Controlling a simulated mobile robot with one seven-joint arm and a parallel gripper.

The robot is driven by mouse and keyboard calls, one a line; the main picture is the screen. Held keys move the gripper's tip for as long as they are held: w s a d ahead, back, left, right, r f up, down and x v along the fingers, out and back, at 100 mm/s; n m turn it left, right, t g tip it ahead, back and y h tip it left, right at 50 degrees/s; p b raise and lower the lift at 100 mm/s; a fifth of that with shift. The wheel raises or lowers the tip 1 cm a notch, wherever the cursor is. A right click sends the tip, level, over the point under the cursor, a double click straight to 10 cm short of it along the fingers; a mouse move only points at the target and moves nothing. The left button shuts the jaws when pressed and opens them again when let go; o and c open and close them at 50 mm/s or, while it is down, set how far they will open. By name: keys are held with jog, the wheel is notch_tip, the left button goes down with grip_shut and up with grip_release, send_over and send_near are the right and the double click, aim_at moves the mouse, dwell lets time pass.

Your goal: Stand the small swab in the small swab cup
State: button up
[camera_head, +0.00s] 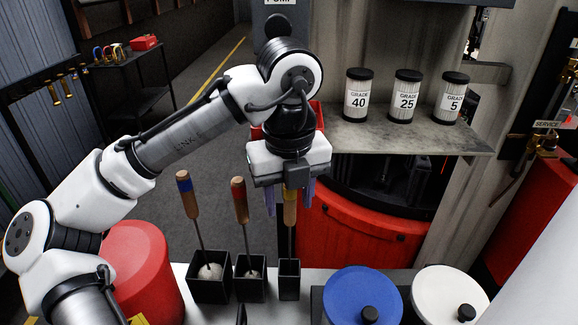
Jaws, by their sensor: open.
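Three wooden-handled swabs stand in three black square cups of falling size from left to right. The small swab (290,212), with a yellow band, is nearly upright in the narrow small swab cup (289,284) at the right of the row. Its lower end is hidden inside the cup. My gripper (290,204) points down over its handle and is open, with one finger on each side and visible gaps between. The top of the handle is hidden by the gripper.
The blue-banded swab (187,194) and red-banded swab (239,200) lean in the larger cups close by on the left. A blue lid (350,292) and white lid (440,290) lie right. A shelf (415,138) with three labelled canisters stands behind.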

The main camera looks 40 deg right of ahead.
notch_tip(320, 180, up, 13)
jog(key=shift+s+a, duration=0.25)
jog(key=shift+s, duration=0.15)
dwell(0.7)
